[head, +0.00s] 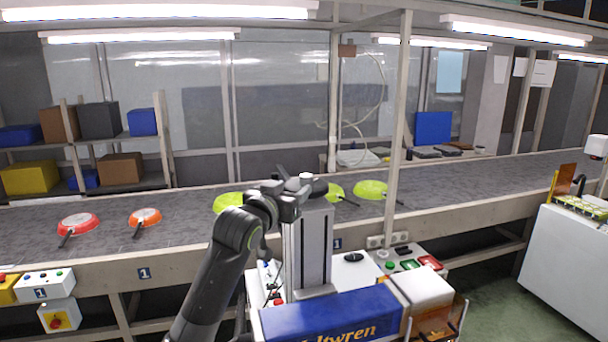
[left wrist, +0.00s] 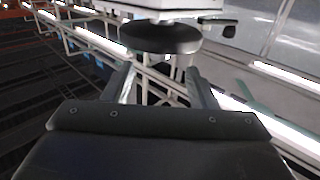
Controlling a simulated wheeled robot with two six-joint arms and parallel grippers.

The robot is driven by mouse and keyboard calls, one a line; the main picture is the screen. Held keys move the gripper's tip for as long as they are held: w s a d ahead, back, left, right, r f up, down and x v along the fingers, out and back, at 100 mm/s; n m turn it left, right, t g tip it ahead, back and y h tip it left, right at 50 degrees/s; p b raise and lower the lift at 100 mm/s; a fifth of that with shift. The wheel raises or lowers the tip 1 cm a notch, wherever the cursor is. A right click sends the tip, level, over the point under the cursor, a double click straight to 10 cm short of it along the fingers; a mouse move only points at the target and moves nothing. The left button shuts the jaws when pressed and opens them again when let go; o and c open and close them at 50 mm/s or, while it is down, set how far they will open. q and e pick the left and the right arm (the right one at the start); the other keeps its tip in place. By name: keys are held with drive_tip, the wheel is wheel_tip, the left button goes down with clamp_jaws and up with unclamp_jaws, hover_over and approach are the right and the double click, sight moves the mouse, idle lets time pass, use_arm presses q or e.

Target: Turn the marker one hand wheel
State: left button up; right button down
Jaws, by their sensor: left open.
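A dark round hand wheel (head: 318,187) with a small pale hub sits on top of a grey upright post, near a blue marker-one plate (head: 337,243) on the conveyor's front. My left gripper (head: 292,199) is open at the wheel's left side and partly overlaps it in the head view. In the left wrist view the wheel (left wrist: 162,38) is a dark disc ahead of my open fingers (left wrist: 160,88), with nothing between them. I cannot tell whether a finger touches its rim. My right gripper is not in view.
Red and orange pans (head: 78,222) and several green pans (head: 370,189) lie on the grey conveyor belt (head: 185,207). A blue box (head: 330,314) and a button panel (head: 405,259) stand in front of the belt. A frame upright (head: 397,130) rises right of the wheel.

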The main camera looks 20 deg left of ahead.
sight(303, 180)
use_arm(q)
drive_tip(key=w, duration=0.1)
drive_tip(key=w+p, duration=0.1)
drive_tip(key=w, duration=0.1)
drive_tip(key=w+p, duration=0.1)
drive_tip(key=w, duration=0.1)
drive_tip(key=shift+w+d+r, duration=0.15)
drive_tip(key=shift+w+d, duration=0.1)
drive_tip(key=shift+d, duration=0.15)
drive_tip(key=shift+w+p, duration=0.3)
drive_tip(key=shift+w, duration=0.4)
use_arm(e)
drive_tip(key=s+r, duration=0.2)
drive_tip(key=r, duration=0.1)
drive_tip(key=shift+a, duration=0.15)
use_arm(q)
drive_tip(key=shift+d, duration=0.1)
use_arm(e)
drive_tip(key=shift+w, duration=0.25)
use_arm(q)
drive_tip(key=c, duration=1)
